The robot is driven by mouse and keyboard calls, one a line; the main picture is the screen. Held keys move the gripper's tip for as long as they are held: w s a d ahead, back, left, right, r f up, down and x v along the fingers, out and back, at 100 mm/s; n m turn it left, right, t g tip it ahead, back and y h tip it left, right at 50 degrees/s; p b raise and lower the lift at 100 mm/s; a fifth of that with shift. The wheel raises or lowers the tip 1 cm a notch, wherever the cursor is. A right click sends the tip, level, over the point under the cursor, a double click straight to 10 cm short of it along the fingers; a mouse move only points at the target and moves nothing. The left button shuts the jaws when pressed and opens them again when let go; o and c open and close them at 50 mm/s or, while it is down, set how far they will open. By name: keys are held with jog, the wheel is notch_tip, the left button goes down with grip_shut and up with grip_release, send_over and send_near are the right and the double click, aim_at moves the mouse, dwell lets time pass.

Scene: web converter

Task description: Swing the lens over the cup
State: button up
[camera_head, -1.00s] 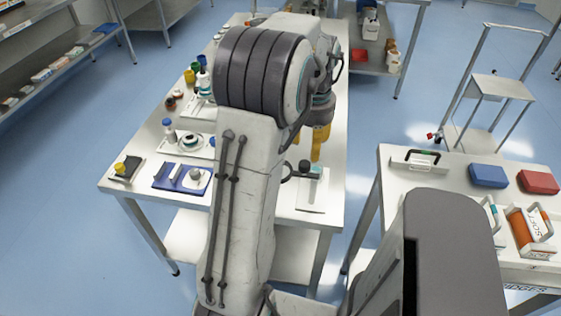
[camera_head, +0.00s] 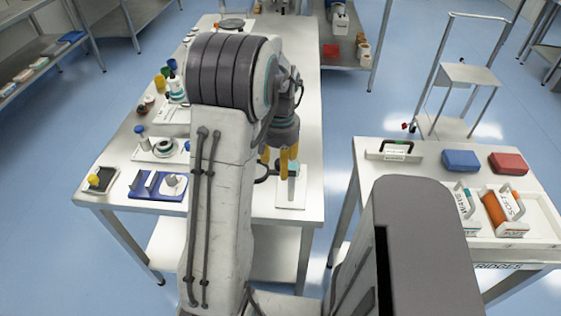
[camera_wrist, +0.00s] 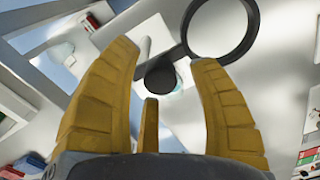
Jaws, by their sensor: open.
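The lens is a dark ring on a short arm with a round dark hub; its ring (camera_wrist: 252,42) shows at the top right of the wrist view, and the hub (camera_wrist: 160,78) lies between my fingers. In the head view the lens (camera_head: 258,178) juts left from a post on a white base plate (camera_head: 290,198), at the near right of the long table. My gripper (camera_wrist: 163,58) is open, with yellow fingers either side of the hub in the picture; contact cannot be told. It also shows in the head view (camera_head: 275,157). I cannot pick out the cup.
A blue tray (camera_head: 150,194) and a dark block with a yellow knob (camera_head: 98,180) stand at the table's near left. Several bottles stand farther back. A side table (camera_head: 400,180) with cases stands at right, across a floor gap.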

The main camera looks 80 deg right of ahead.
jog(key=shift+f, duration=0.15)
jog(key=shift+c, duration=0.2)
grip_shut()
dwell(0.4)
